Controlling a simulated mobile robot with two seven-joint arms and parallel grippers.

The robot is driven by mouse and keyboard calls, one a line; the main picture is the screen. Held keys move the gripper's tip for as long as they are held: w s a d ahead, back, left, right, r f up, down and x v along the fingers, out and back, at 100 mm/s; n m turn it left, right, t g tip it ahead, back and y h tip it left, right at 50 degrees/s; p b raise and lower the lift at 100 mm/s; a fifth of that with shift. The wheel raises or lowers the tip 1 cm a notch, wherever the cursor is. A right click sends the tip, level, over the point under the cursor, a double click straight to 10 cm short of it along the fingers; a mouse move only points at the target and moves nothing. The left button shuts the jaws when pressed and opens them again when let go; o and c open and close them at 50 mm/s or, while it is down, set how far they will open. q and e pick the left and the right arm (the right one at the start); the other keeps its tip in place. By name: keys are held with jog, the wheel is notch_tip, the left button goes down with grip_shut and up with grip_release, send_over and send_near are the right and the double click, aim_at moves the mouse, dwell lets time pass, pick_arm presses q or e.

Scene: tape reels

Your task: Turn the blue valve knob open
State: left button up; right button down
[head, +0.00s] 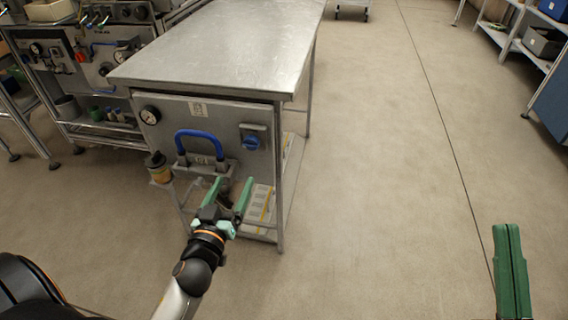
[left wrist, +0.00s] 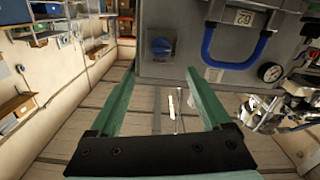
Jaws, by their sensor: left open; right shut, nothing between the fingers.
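The blue valve knob (head: 252,142) is a small round knob on the right part of the grey panel (head: 225,120) under the steel table. In the left wrist view the knob (left wrist: 160,46) shows just beyond the fingertips, roughly centred between them. My left gripper (head: 233,182) is open and empty, below the knob and slightly left of it in the head view, apart from the panel. It also shows in the left wrist view (left wrist: 159,74). My right gripper (head: 509,240) is shut and empty, over the floor at the lower right.
A blue U-shaped handle (head: 198,134) and a gauge (head: 149,116) sit left of the knob on the panel. The steel tabletop (head: 225,45) overhangs above, with a leg at the panel's right edge. Other valve benches stand behind left. The floor (head: 370,170) to the right is clear.

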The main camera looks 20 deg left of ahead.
aim_at(249, 147)
pick_arm(q)
jog(key=x, duration=1.1)
jog(key=shift+a+r+p, duration=0.1)
jog(key=shift+a+p, duration=0.05)
jog(key=shift+p, duration=0.25)
jog(key=shift+x, duration=0.8)
pick_arm(e)
jog(key=f, duration=0.1)
jog(key=w+f+m+h, duration=0.1)
jog(key=f, duration=0.1)
jog(key=shift+w+h, duration=0.2)
jog(key=shift+h, duration=0.1)
pick_arm(q)
grip_shut()
pick_arm(e)
jog(key=shift+d+r, duration=0.1)
